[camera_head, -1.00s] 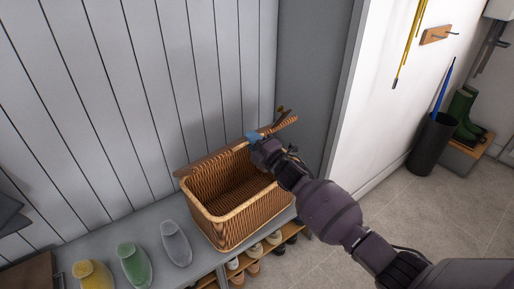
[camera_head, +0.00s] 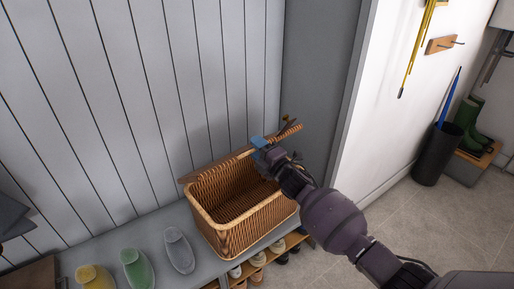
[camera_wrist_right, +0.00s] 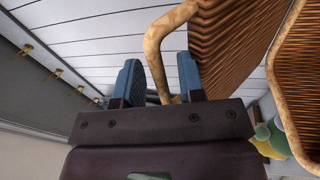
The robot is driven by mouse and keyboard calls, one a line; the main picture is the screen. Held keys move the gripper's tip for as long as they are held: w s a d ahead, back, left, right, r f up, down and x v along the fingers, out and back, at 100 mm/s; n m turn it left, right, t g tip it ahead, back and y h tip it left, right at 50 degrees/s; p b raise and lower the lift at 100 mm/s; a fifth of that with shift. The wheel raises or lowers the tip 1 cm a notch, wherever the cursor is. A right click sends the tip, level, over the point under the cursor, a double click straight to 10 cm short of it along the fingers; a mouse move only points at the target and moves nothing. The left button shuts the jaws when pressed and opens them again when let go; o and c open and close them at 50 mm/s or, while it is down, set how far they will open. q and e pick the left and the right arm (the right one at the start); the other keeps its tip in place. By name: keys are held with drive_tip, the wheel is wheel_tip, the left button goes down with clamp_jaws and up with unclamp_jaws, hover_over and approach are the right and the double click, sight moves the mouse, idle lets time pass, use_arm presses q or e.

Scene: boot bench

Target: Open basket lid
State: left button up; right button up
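The wicker basket (camera_head: 238,232) stands on the grey bench with its top open and its inside looking empty. Its lid (camera_head: 222,162) is raised and tilted back along the rear edge, towards the wall, seen nearly edge-on. In the right wrist view the woven lid (camera_wrist_right: 240,45) has a pale loop handle (camera_wrist_right: 158,62). My right gripper (camera_head: 260,142) is at the lid. Its two blue fingers (camera_wrist_right: 160,78) are apart, with the loop between them, closer to the right finger. Whether they touch it is unclear. My left gripper is not in view.
The bench (camera_head: 205,268) holds yellow (camera_head: 95,278), green (camera_head: 136,268) and grey (camera_head: 179,250) shoe-like items left of the basket. Shoes (camera_head: 257,262) sit on shelves below. The panelled wall (camera_head: 140,90) is close behind. Open floor (camera_head: 400,230) lies to the right.

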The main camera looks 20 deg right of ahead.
drive_tip(key=p+v, duration=0.1)
drive_tip(key=v, duration=0.9)
drive_tip(key=shift+s, duration=0.4)
drive_tip(key=shift+d, duration=0.15)
